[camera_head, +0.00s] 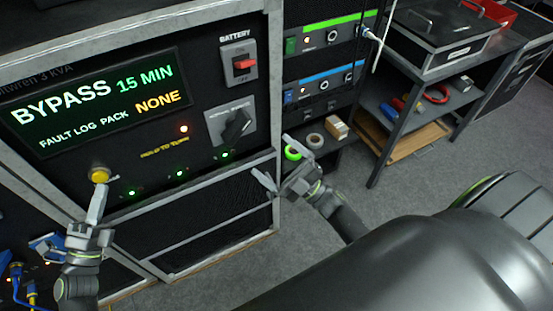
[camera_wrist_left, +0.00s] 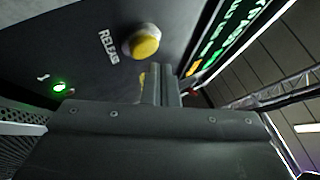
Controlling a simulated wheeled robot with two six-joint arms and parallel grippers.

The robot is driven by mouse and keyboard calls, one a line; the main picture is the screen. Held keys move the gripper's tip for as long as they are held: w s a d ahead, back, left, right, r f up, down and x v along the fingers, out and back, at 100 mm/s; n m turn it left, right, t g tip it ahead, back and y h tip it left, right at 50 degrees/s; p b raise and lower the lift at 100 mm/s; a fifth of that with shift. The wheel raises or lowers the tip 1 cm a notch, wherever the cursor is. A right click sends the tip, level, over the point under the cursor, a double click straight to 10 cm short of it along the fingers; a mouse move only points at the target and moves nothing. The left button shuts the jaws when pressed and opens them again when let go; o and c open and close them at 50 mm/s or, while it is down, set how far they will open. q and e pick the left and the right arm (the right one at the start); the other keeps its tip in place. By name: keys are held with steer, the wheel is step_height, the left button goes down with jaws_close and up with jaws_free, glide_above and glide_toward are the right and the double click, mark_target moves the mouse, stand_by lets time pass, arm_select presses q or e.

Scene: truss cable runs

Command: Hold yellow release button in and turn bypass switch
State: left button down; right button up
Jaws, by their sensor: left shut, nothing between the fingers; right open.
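The yellow release button (camera_head: 99,174) is at the lower left of the black panel. It also shows in the left wrist view (camera_wrist_left: 145,43), beside its lettering. My left gripper (camera_head: 98,192) is shut and empty, its tips just below the button; I cannot tell whether they touch it. Its closed fingers show in the left wrist view (camera_wrist_left: 160,72). The bypass switch (camera_head: 237,127) is a black knob on a grey plate, its handle tilted toward the upper right. My right gripper (camera_head: 278,164) is open and empty, below and right of the switch and apart from it.
A screen (camera_head: 95,102) reads "BYPASS 15 MIN" and "PACK NONE". A red battery switch (camera_head: 243,64) sits above the bypass switch. An orange lamp (camera_head: 184,129) and several green lamps are lit. Tape rolls (camera_head: 293,152) lie on a shelf to the right. A cart (camera_head: 392,122) stands beyond.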

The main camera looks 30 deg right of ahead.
arm_select(q)
steer(key=shift+s+p, duration=0.55)
steer(key=shift+s, duration=1.9)
